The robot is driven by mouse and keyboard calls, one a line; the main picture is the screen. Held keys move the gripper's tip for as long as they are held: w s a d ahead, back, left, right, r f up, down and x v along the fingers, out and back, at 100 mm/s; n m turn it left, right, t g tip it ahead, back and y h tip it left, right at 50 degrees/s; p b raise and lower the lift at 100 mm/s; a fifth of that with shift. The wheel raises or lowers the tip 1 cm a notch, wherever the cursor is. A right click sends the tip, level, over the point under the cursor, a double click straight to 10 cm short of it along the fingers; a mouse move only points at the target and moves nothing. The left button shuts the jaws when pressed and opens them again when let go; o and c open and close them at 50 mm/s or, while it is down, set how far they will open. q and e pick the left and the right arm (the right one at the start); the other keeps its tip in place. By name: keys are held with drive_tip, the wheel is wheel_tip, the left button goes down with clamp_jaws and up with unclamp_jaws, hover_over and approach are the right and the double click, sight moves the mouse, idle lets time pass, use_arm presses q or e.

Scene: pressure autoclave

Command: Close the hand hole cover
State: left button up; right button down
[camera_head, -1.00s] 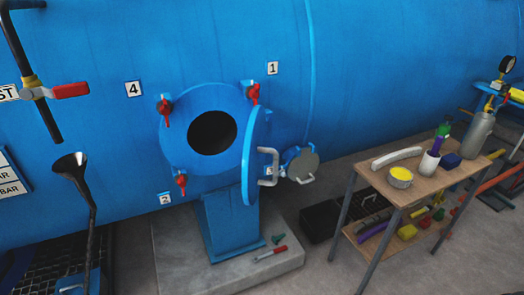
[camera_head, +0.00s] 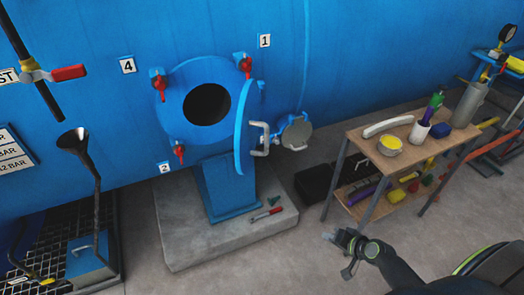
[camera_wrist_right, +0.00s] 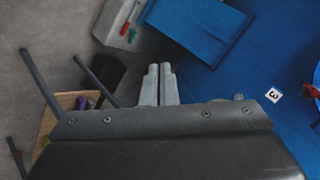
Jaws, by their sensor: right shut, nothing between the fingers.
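The round blue hand hole cover (camera_head: 243,128) stands swung open, edge-on, at the right side of the hand hole flange (camera_head: 175,105). The dark opening (camera_head: 207,104) is uncovered. A grey handle (camera_head: 262,138) sticks out from the cover's right face. Red clamps (camera_head: 158,84) sit around the flange. My right gripper (camera_head: 332,238) is low at the right, in front of the table and well apart from the cover. In the right wrist view its fingers (camera_wrist_right: 159,80) are together and hold nothing. My left gripper is out of view.
A wooden table (camera_head: 425,155) with cups and tools stands at the right. A funnel (camera_head: 73,142) stands at the left. Grey floor between is clear.

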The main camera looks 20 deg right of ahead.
drive_tip(key=w+a+r+t+y+p, duration=0.1)
drive_tip(key=w+a+r+y, duration=0.15)
drive_tip(key=r, duration=0.75)
drive_tip(key=w+a+r+t+y+p, duration=0.1)
drive_tip(key=w+a+r+t+y, duration=0.15)
drive_tip(key=r, duration=0.75)
drive_tip(key=n+g+y+p, duration=0.1)
drive_tip(key=g+y+p, duration=0.1)
drive_tip(key=y, duration=0.4)
approach(241, 156)
drive_tip(key=shift+t, duration=0.45)
drive_tip(key=p+x, duration=0.6)
drive_tip(key=shift+s+f+p, duration=0.15)
drive_tip(key=shift+p, duration=0.2)
drive_tip(key=shift+w+a+f, duration=0.15)
drive_tip(key=shift+w+a, duration=0.2)
drive_tip(key=shift+w+a, duration=0.1)
